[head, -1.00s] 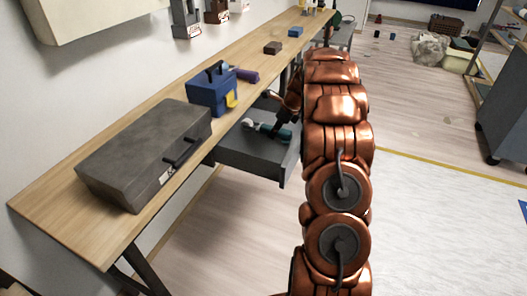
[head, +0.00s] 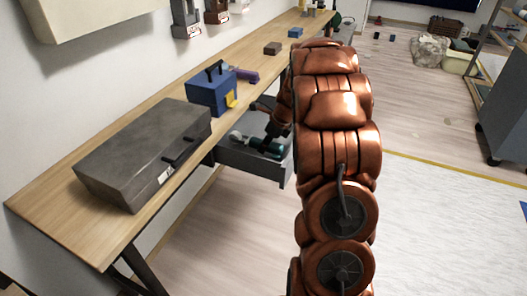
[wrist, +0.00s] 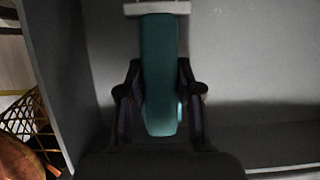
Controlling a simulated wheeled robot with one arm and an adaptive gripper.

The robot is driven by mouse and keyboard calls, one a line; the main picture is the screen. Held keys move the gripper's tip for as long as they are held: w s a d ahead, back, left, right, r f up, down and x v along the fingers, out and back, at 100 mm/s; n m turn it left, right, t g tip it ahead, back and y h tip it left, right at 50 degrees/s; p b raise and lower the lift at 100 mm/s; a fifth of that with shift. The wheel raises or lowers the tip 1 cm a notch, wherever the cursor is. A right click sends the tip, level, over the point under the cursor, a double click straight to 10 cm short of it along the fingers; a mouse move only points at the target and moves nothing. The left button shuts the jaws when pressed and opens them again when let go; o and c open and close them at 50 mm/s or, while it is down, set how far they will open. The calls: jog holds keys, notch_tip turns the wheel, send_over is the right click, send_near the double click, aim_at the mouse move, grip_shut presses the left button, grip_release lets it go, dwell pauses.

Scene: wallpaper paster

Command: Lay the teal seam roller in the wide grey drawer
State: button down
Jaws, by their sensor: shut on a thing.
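The teal seam roller (head: 264,147) is inside the open wide grey drawer (head: 236,160), under the workbench top. My gripper (head: 271,138) reaches down into the drawer and is shut on the roller's teal handle. In the wrist view the teal handle (wrist: 159,60) stands between the two dark fingers of my gripper (wrist: 160,92), with its pale roller end at the top. Grey drawer floor (wrist: 245,60) shows around it. I cannot tell whether the roller touches the floor.
A grey toolbox (head: 142,150) and a blue box (head: 211,93) stand on the wooden workbench (head: 50,200) above the drawer. A purple object (head: 246,76) lies beyond the blue box. The floor to the right is mostly clear.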

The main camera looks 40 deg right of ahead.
jog(key=shift+s+a+f, duration=0.1)
jog(key=shift+s+a, duration=0.3)
jog(key=shift+a, duration=0.1)
jog(key=shift+s+a+f, duration=0.15)
jog(key=shift+a+f, duration=0.05)
jog(key=shift+f, duration=0.5)
jog(key=shift+f, duration=0.1)
jog(key=c, duration=0.8)
grip_release()
jog(key=shift+o, duration=0.2)
